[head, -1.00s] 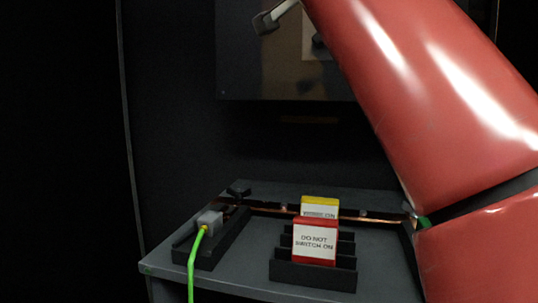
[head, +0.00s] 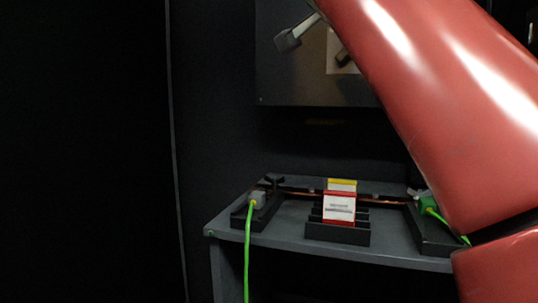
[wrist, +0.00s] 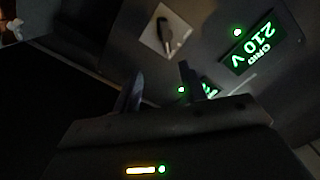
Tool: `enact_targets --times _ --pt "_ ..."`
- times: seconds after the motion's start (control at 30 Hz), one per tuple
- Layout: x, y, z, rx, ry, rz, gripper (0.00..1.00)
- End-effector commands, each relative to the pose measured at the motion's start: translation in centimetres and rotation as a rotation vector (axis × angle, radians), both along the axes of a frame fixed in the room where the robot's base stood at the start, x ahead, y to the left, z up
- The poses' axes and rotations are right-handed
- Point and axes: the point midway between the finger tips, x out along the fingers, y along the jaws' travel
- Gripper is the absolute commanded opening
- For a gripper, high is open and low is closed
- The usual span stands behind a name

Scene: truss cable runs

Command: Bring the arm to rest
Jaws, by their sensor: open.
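My gripper (wrist: 160,88) shows in the wrist view with its two dark fingers apart and nothing between them. It points toward a dark panel (wrist: 205,25) and appears apart from it.
A grey shelf (head: 285,238) bears a dark rack (head: 337,235) with red and yellow tags, and grey and green plugs with green cables. The wall panel has a lever (head: 296,35). The wrist view shows a lit green voltage display (wrist: 262,48). The left is dark.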

Motion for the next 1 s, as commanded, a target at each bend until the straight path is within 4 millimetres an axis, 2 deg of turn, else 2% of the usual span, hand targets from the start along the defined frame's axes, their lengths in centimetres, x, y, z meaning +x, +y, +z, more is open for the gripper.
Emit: enact_targets --times 0.27,0.47,0.57,0.67,0.77,0.87,1.0 --pt "0.1 -0.2 -3.2 -0.097 0.123 0.032 0.42" --pt "-0.2 -0.7 -7.6 -0.199 0.269 0.076 0.42" --pt "-0.8 -1.1 -10.9 -0.262 0.365 0.113 0.42" --pt "-2.1 -1.7 -15.6 -0.334 0.490 0.167 0.42" --pt "-4.2 -2.4 -21.5 -0.402 0.630 0.241 0.42" --pt "-6.8 -3.0 -27.8 -0.454 0.760 0.326 0.42" --pt "-11.5 -3.5 -36.6 -0.497 0.916 0.456 0.42"
